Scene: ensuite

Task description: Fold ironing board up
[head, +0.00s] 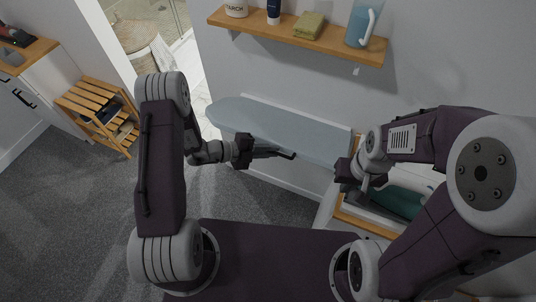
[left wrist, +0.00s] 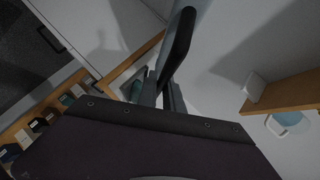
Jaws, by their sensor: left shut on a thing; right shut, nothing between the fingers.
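The ironing board (head: 275,124) is a long light grey-blue panel along the wall under the shelf, with its rounded end at the left. It lies out roughly flat; its right end is partly hidden by my right arm. My left gripper (head: 268,153) is at the board's near long edge, shut on a black handle (head: 286,154). The handle also shows between the fingers in the left wrist view (left wrist: 180,45). My right gripper (head: 348,180) is shut and empty, close to the board's right end; I cannot tell whether it touches.
A wooden wall shelf (head: 310,42) with a blue jug (head: 362,22) and other items hangs above the board. A slatted wooden rack (head: 95,110) stands at the left by a white cabinet. A wood-edged unit with green items is under my right arm. Carpet at left is clear.

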